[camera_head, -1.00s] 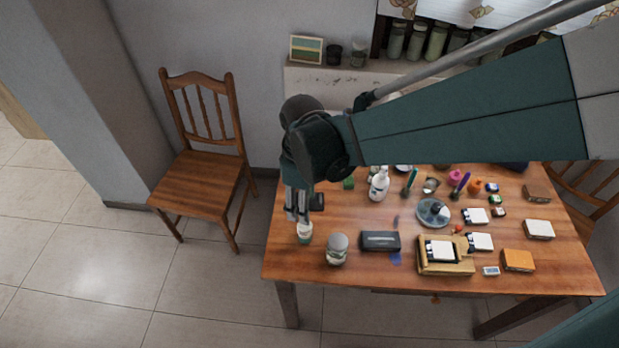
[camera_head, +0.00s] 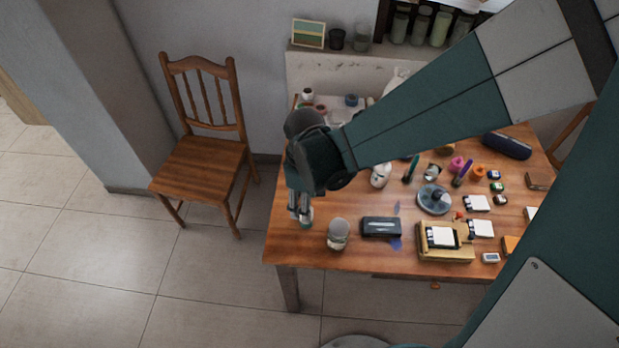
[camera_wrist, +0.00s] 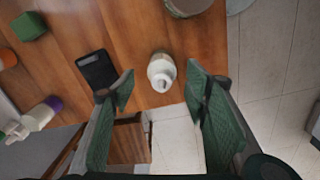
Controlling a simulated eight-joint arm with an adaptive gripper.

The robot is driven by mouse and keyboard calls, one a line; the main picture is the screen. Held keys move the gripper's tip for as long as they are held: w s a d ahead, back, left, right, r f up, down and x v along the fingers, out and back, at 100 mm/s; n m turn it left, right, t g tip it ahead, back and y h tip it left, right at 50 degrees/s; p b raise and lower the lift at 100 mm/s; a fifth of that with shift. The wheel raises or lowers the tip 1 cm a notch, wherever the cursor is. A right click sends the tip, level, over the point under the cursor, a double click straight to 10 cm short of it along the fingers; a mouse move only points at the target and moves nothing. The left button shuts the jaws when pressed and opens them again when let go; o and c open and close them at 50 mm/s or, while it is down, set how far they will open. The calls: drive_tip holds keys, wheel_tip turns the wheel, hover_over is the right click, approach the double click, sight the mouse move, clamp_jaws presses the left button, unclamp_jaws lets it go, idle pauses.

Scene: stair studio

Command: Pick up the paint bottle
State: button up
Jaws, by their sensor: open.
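A small pale bottle (camera_wrist: 161,72), which looks like the paint bottle, stands near the table edge in the wrist view. Its narrow top points toward the camera. My gripper (camera_wrist: 160,90) is open, with one green finger on each side of the bottle and a gap on both sides. In the head view my gripper (camera_head: 299,212) hangs at the table's front left corner. The bottle (camera_head: 306,219) shows just below it, partly hidden by the fingers.
A grey-lidded jar (camera_head: 338,234) stands right of the bottle, with a dark box (camera_head: 381,227) beyond it. A dark flat object (camera_wrist: 97,70) lies left of the bottle in the wrist view. A wooden chair (camera_head: 205,165) stands left of the table (camera_head: 300,256).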

drive_tip(key=shift+f, duration=1.1)
drive_tip(key=shift+f, duration=0.1)
drive_tip(key=shift+f+b, duration=0.95)
drive_tip(key=shift+f, duration=1.55)
drive_tip(key=c, duration=1)
